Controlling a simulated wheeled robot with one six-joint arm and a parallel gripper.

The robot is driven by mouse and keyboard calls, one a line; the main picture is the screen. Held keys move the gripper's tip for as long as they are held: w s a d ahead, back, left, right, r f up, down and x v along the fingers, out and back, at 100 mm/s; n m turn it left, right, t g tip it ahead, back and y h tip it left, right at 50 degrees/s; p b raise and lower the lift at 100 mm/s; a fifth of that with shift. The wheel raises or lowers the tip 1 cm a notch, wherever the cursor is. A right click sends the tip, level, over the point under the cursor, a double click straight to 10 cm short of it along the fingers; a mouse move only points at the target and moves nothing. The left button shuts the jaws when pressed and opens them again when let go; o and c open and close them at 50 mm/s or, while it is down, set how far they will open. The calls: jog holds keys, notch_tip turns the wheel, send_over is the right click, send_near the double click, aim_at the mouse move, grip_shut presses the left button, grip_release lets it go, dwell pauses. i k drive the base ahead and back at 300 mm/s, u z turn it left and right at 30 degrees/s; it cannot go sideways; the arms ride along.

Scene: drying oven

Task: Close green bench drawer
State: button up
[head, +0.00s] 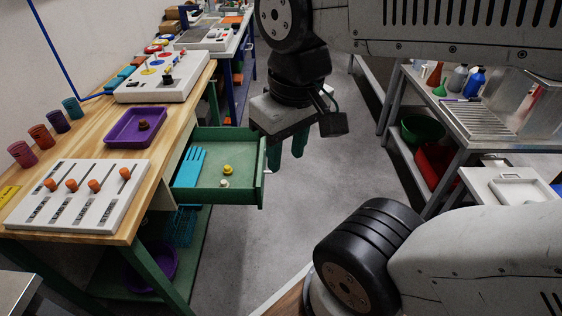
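The green bench drawer (225,137) is pulled out from the wooden-topped bench on the left. A light blue glove-shaped item (189,167), a small yellow piece (227,170) and a small pale piece (224,183) lie in it. Its front panel (262,172) faces right, toward the aisle. My gripper (287,153) hangs just right of the drawer's front, near its far corner. Its two dark teal fingers point down with a gap between them, and I see nothing held. Whether a finger touches the drawer front I cannot tell.
The bench top (180,118) carries a slider panel (78,192), a purple tray (134,127), several cups and a control box (165,81). A purple bowl (152,268) sits on the lower shelf. The grey floor aisle (340,150) is clear; a metal table (470,122) stands right.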

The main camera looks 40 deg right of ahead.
aim_at(241, 149)
jog(key=z, duration=2.1)
jog(key=i, duration=1.05)
jog(key=u, duration=1.85)
jog(key=k, duration=0.5)
jog(key=u, duration=1.1)
jog(key=i, duration=0.5)
